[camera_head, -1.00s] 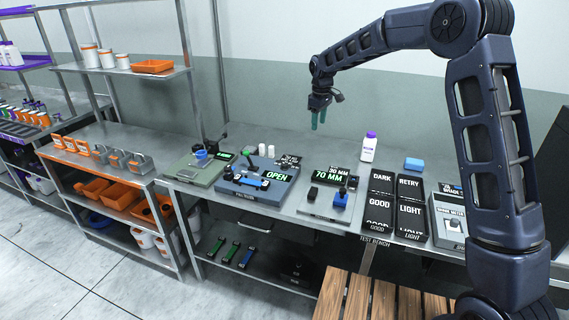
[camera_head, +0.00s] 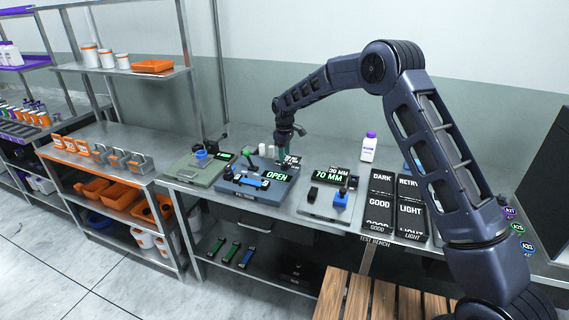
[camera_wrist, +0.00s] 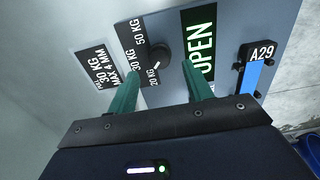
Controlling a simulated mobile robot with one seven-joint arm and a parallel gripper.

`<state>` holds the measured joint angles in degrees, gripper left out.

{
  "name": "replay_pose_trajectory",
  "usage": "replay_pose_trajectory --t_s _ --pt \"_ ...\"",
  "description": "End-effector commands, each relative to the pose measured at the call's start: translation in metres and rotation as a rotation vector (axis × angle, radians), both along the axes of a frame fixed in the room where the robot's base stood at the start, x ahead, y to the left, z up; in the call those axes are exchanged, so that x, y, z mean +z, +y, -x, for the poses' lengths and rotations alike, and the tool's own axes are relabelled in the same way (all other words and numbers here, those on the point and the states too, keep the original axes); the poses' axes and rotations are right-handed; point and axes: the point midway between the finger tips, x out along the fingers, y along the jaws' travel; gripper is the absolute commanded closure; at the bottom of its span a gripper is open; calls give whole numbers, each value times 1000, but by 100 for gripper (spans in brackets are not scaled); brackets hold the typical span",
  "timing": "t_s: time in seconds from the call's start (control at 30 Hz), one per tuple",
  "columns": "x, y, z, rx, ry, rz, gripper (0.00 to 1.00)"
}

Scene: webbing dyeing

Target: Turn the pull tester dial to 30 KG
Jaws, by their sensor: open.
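The pull tester (camera_head: 240,194) is a blue-grey box on the bench with a green OPEN display (camera_head: 277,178). In the wrist view its black round dial (camera_wrist: 160,54) sits beside the OPEN display (camera_wrist: 200,45), with 20, 30 and 50 KG labels (camera_wrist: 146,52) along one side. A short white mark on the dial appears to face the 20 KG label. My gripper (camera_wrist: 159,72) is open, its two green fingers on either side of the dial's line and apart from it. In the head view my gripper (camera_head: 284,164) points down over the tester's back; the dial is not clear there.
A blue strap in a black clamp marked A29 (camera_wrist: 254,66) lies beside the display. A green-knobbed lever (camera_head: 247,153) rises left of my gripper. A 70 MM gauge (camera_head: 325,202) and black sorting bins (camera_head: 381,203) stand to the right.

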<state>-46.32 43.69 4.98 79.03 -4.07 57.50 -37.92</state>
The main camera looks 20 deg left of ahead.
Motion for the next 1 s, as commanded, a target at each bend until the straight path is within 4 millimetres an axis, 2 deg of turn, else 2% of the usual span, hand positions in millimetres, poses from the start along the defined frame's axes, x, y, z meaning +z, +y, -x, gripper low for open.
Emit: replay_pose_trajectory --t_s 0.1,0.3,0.47,0.73,0.77,0.97,1.0 --pt "-20 0 0 0 0 1 49" --pt "-41 0 0 0 0 0 49" --pt "-49 0 0 0 0 -1 49" --pt "-50 0 0 -1 -1 -1 49" --pt "-50 0 0 -1 -1 -1 53" --pt "-49 0 0 -1 -1 -1 93" --pt "-49 0 0 -1 -1 -1 94"
